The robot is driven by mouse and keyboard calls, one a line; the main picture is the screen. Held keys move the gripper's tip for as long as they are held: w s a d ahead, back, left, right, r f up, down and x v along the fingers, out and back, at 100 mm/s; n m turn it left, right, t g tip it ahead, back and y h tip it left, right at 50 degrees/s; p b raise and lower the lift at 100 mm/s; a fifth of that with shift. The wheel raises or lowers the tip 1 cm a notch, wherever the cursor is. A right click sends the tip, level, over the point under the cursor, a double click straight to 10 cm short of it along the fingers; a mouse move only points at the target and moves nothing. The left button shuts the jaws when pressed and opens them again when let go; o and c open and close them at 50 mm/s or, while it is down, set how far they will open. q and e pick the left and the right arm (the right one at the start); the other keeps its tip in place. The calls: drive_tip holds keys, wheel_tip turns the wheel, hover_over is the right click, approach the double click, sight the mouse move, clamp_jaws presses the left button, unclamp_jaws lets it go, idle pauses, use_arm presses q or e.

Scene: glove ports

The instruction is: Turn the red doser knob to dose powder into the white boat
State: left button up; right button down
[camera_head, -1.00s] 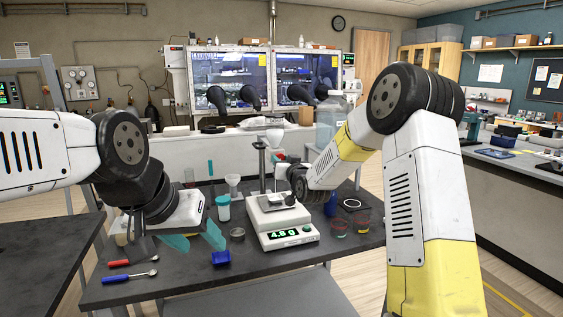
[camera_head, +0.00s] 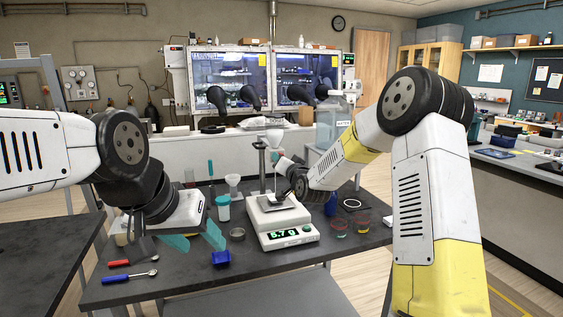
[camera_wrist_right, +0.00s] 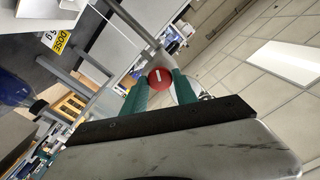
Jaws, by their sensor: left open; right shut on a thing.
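The doser (camera_head: 274,137) is mounted on a grey stand (camera_head: 262,165) above the white balance (camera_head: 290,240). The balance's green display looks like 6.7 g, though the first digit is not sharp. A thin pale line runs down from the doser toward the pan. The white boat cannot be told clearly from the pan. My right gripper (camera_wrist_right: 160,84) is shut on the red doser knob (camera_wrist_right: 160,77), with a teal finger on each side and a white mark on the knob's face. My left gripper (camera_head: 194,241) is open and empty over the table's left part.
The dark table (camera_head: 185,280) holds a blue block (camera_head: 221,258), a red-handled tool (camera_head: 128,262) and a blue-handled tool (camera_head: 128,276) at the front left.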

drive_tip(key=shift+f, duration=0.1)
drive_tip(key=c, duration=1)
unclamp_jaws()
drive_tip(key=v, duration=0.8)
drive_tip(key=s+d+n+g+h, duration=0.1)
drive_tip(key=s+d+g, duration=0.2)
drive_tip(key=s, duration=0.9)
drive_tip(key=s+d+n+g+h, duration=0.1)
drive_tip(key=s+d+g, duration=0.3)
drive_tip(key=s, duration=0.9)
drive_tip(key=s+d+n+g+h, duration=0.1)
drive_tip(key=s+d+g, duration=0.2)
drive_tip(key=s, duration=1)
drive_tip(key=shift+d+r+n+g, duration=0.3)
drive_tip(key=shift+d+g, duration=0.1)
drive_tip(key=shift+g, duration=0.1)
drive_tip(key=shift+w, duration=0.1)
